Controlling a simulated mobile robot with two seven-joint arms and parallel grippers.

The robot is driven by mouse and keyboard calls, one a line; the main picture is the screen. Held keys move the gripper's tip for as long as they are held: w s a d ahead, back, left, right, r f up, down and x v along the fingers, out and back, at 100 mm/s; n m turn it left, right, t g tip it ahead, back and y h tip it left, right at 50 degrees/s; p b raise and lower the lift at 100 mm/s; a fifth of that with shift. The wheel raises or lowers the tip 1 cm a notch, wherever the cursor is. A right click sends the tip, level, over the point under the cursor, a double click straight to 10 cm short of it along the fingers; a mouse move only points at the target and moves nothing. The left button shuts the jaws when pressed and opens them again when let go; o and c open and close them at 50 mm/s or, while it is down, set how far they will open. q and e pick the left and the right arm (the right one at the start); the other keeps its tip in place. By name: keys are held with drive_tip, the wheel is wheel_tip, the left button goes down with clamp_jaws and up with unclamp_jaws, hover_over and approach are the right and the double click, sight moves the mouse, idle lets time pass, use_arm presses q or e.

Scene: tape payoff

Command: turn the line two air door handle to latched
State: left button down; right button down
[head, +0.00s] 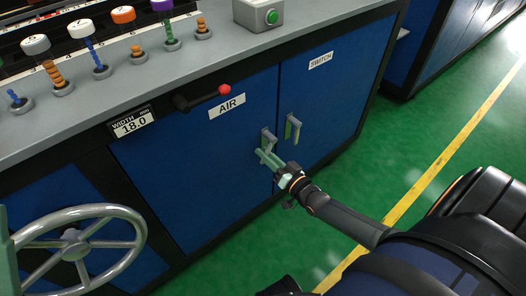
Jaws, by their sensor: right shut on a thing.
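The air door (190,175) is a blue panel with a white label (227,105) reading AIR. Its grey-green handle (268,140) sits near the door's right edge, and its lever looks slanted down to the left. My right gripper (266,157), reaching in from the lower right, is shut on the lower part of this handle. The fingers partly hide the lever's end, so its exact angle is hard to tell. No line number is readable on the door. My left gripper is not in view.
The switch door (325,100) on the right has a similar handle (292,128), hanging nearly straight down, close to my gripper. A grey handwheel (72,245) stands at lower left. A red-knobbed lever (205,97) juts out above the air door. Green floor (420,125) is open on the right.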

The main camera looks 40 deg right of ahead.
drive_tip(key=n, duration=0.1)
drive_tip(key=d+n, duration=0.1)
drive_tip(key=shift+d+f+n, duration=0.1)
drive_tip(key=shift+f+n, duration=0.15)
drive_tip(key=shift+n, duration=0.05)
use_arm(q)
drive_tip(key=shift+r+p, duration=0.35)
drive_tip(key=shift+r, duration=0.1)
use_arm(e)
drive_tip(key=shift+w+d+f+n, duration=0.1)
drive_tip(key=shift+d+n, duration=0.25)
drive_tip(key=shift+n, duration=0.45)
drive_tip(key=shift+d+n, duration=0.35)
drive_tip(key=shift+n, duration=0.45)
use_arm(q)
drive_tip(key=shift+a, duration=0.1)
use_arm(e)
drive_tip(key=c, duration=0.8)
unclamp_jaws()
use_arm(q)
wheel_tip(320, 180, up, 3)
drive_tip(key=p, duration=0.3)
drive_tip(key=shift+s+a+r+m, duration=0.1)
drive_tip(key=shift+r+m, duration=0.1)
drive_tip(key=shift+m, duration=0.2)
use_arm(e)
drive_tip(key=s+d, duration=0.1)
drive_tip(key=s, duration=1.1)
drive_tip(key=shift+s, duration=0.2)
